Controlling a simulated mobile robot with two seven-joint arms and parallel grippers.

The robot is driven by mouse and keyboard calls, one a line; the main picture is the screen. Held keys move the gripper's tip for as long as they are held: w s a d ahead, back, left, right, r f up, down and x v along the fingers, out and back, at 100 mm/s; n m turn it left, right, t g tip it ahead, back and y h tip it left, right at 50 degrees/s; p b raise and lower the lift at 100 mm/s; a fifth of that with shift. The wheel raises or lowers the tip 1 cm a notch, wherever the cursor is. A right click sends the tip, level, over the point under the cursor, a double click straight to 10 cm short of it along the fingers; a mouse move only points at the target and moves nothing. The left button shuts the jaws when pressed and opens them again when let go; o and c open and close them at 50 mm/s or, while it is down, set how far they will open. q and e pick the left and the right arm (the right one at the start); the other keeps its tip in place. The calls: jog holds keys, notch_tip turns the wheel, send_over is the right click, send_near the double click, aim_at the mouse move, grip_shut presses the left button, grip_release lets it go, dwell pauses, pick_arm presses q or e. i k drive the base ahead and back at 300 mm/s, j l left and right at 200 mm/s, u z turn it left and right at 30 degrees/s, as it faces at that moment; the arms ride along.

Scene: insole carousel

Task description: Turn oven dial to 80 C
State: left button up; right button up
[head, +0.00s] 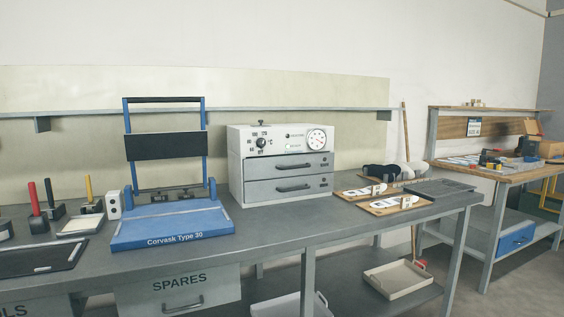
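The oven (236,165) is a white and grey box on the workbench, with two grey drawers, both closed, each with a dark handle. Its black dial (261,142) is at the upper left of the front panel, with small temperature marks around it. The dial's exact setting is too small to read. A round white gauge (317,139) with a red needle is at the panel's upper right. Neither of my grippers shows in the head view.
A blue press marked "Corvask Type 30" (172,238) stands left of the oven. Trays with insoles (398,205) lie to its right. The grey bench top (270,222) is clear in front of the oven. A second bench (480,173) stands at the right.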

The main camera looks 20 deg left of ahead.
aim_at(260, 143)
jog(key=i+j, duration=0.15)
jog(key=i, duration=0.2)
jog(key=i+j, duration=0.2)
jog(key=i, duration=0.15)
jog(key=i+j+u, duration=0.1)
jog(key=u, duration=0.25)
jog(key=i+u, duration=0.5)
jog(key=u, duration=0.15)
